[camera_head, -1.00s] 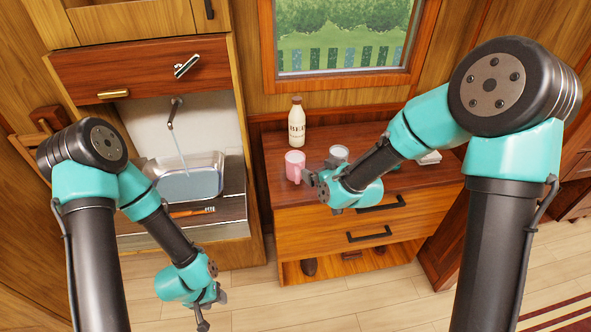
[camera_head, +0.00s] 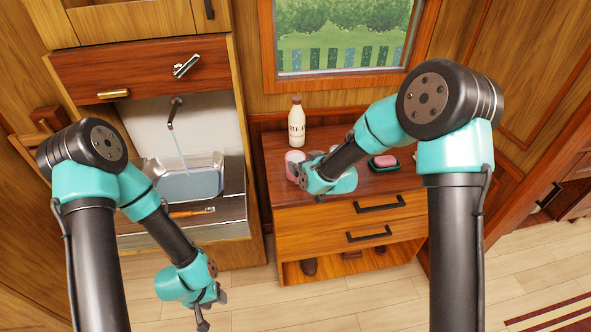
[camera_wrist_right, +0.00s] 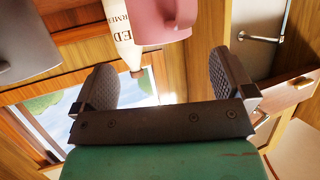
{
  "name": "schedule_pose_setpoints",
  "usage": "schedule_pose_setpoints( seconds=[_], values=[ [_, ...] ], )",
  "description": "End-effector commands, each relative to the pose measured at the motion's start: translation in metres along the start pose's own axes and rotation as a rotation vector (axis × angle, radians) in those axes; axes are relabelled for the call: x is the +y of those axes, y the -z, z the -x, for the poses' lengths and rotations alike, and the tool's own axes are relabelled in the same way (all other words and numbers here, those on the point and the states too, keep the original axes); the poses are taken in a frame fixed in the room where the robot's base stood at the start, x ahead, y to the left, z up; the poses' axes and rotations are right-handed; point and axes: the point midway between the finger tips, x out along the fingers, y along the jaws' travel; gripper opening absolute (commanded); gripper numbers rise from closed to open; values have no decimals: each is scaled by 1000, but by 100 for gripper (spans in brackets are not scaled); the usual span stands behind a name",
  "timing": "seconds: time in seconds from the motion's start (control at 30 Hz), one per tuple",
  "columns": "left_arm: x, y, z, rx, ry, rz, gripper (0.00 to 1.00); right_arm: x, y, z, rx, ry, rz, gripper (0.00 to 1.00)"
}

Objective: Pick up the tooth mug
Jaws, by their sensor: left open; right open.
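Two mugs stand on the wooden cabinet top; I cannot tell from their looks which is the tooth mug. The pink mug (camera_head: 293,158) is partly covered by my right gripper (camera_head: 303,172), which is open beside it. In the right wrist view, the pink mug (camera_wrist_right: 160,18) shows beyond the open, empty jaws (camera_wrist_right: 163,80), and a grey mug (camera_wrist_right: 27,40) lies at the left edge. In the head view the second mug is mostly hidden behind my right arm. My left gripper (camera_head: 212,311) is open and empty, low in front of the sink unit.
A cream bottle (camera_head: 297,124) stands behind the pink mug on the cabinet (camera_head: 300,192). A pink soap on a teal dish (camera_head: 384,163) lies to the right. A basin (camera_head: 190,185) with a running tap and an orange toothbrush (camera_head: 192,212) are at the left.

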Motion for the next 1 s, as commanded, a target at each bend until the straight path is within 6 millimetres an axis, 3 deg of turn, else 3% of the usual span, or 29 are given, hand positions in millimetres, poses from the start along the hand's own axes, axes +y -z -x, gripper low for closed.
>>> schedule_pose_setpoints(
  seconds=[0.43,0.97,1.0],
  values=[
    [0,0,0,0,0,0,47,-3,-2,-48,0,0,0,100],
    [0,0,0,0,0,0,47,-3,-2,-51,-1,0,0,100],
    [0,0,0,0,0,0,47,-3,-2,-51,-1,0,0,96]
  ],
)
